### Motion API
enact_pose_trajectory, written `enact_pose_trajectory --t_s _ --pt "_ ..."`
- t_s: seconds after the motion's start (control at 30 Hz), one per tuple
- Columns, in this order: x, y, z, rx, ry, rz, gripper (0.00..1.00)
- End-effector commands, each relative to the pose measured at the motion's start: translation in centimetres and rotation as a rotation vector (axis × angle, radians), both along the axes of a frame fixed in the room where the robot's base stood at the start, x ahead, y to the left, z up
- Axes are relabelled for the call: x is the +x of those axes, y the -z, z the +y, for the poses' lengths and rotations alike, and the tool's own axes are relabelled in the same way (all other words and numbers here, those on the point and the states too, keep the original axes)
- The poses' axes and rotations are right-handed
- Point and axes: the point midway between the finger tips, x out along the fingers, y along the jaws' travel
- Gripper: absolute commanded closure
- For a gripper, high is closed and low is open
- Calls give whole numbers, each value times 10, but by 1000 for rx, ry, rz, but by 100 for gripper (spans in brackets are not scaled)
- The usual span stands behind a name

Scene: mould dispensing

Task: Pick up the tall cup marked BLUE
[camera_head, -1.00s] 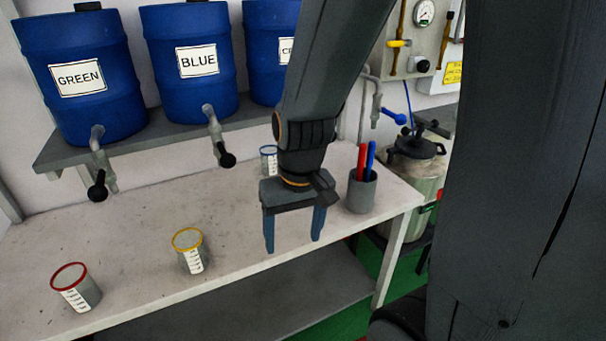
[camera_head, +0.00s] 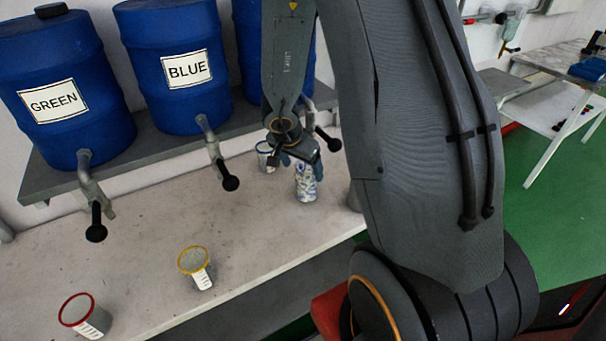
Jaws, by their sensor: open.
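A cup with a blue rim (camera_head: 265,158) stands upright on the bench below the drums, just left of my gripper and partly hidden by it. I cannot read a BLUE mark on it. A taller white cylinder with blue patches (camera_head: 306,188) stands to the right of that cup, its top hidden by my gripper. My gripper (camera_head: 301,164) is open, pointing down just above and in front of this cylinder. I cannot tell whether its fingers are around anything. A red-rimmed cup (camera_head: 91,325) and a yellow-rimmed cup (camera_head: 201,276) stand upright at the front left.
Blue drums marked GREEN (camera_head: 54,101) and BLUE (camera_head: 188,69) sit on a grey shelf (camera_head: 105,158), their taps hanging over the bench. A third drum is behind my arm. A grey holder (camera_head: 353,197) is mostly hidden by my arm. The bench's left middle is clear.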

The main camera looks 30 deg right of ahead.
Motion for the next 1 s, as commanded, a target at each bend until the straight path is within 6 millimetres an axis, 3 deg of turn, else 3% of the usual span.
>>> enact_pose_trajectory --t_s 0.27,0.8,1.0 --pt "-5 17 -11 -8 46 26 22" --pt "14 73 -26 -7 40 24 22" --pt "16 75 -27 -7 39 22 22"
